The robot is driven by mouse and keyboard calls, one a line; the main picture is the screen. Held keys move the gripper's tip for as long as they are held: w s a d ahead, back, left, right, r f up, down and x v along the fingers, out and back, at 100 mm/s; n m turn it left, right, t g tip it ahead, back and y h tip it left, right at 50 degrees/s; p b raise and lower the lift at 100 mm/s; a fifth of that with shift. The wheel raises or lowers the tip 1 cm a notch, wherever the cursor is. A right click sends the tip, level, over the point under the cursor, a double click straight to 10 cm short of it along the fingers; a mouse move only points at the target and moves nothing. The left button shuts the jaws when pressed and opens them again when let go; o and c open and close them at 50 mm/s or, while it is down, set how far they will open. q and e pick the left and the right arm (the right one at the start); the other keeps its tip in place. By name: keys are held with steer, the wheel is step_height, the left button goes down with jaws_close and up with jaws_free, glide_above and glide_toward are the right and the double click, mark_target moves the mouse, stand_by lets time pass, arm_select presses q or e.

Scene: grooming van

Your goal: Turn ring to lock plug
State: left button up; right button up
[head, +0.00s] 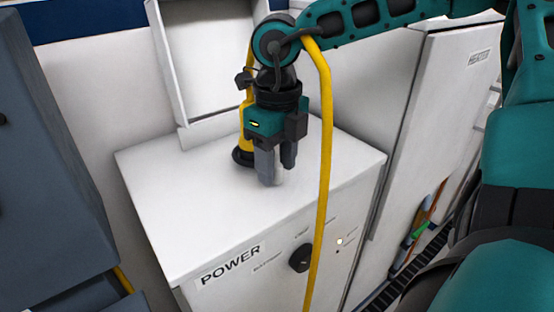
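A yellow plug (246,119) stands at the back of the white power cabinet's top (190,180), partly hidden behind my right gripper. A black ring (241,157) shows at its foot, against the cabinet top; its right side is hidden. A yellow cable (325,130) loops over my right wrist and hangs down in front of the cabinet. My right gripper (276,165) points down just right of and in front of the plug. A pale piece shows between its fingertips; I cannot tell whether it is part of the gripper or something held. My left gripper is out of view.
The cabinet front has a black knob (301,258) and the label POWER (231,264). An open white panel (212,55) stands behind. A grey cabinet (50,150) is at left, a tall white cabinet (430,130) at right. The cabinet top's left part is clear.

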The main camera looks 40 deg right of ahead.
jaws_close()
stand_by(0.5)
steer(key=shift+d, duration=0.1)
